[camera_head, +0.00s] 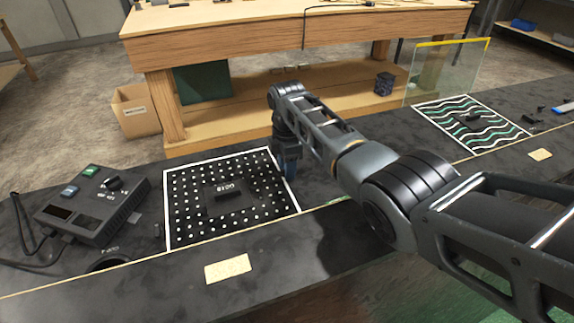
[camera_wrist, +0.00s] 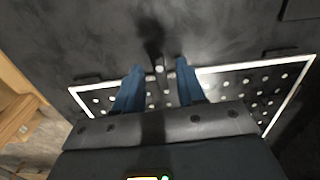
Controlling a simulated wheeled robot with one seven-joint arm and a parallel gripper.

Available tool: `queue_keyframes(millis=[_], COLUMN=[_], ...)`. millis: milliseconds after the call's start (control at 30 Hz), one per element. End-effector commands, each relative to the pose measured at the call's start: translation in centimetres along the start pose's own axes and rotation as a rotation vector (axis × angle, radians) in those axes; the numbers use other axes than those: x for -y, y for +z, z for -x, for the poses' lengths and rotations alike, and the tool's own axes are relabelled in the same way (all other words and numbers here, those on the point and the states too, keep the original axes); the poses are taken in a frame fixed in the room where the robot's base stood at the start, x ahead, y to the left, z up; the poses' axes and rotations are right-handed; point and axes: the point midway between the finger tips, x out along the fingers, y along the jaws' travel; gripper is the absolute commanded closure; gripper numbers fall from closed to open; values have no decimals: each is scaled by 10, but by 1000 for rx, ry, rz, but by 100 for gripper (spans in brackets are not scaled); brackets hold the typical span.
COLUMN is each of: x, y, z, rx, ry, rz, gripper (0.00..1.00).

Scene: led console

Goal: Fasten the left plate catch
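The left plate (camera_head: 187,222) is a black square with white dots, a white border and a dark block in its middle. It lies on the dark console top and also shows in the wrist view (camera_wrist: 235,77). My gripper (camera_head: 290,170) points down at its right edge. In the wrist view my gripper's blue fingers (camera_wrist: 159,72) are apart, one on each side of a small grey upright piece (camera_wrist: 158,69) at the plate's edge, perhaps the catch. I cannot tell whether the fingers touch it. In the head view my gripper hides that spot.
A control box (camera_head: 92,207) with coloured buttons stands left of the plate. A second plate with wavy lines (camera_head: 470,122) lies at the right, near a clear upright panel (camera_head: 447,73). A wooden bench (camera_head: 290,32) stands behind. A tan label (camera_head: 228,268) lies in front.

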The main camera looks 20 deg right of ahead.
Motion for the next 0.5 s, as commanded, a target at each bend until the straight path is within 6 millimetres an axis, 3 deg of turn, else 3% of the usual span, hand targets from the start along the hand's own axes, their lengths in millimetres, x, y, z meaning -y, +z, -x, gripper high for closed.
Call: queue_keyframes(millis=[167, 500], x=[0, -1], y=[0, 0], z=[8, 60], rx=[0, 0], ry=[1, 3], rz=[0, -1], gripper=[61, 61])
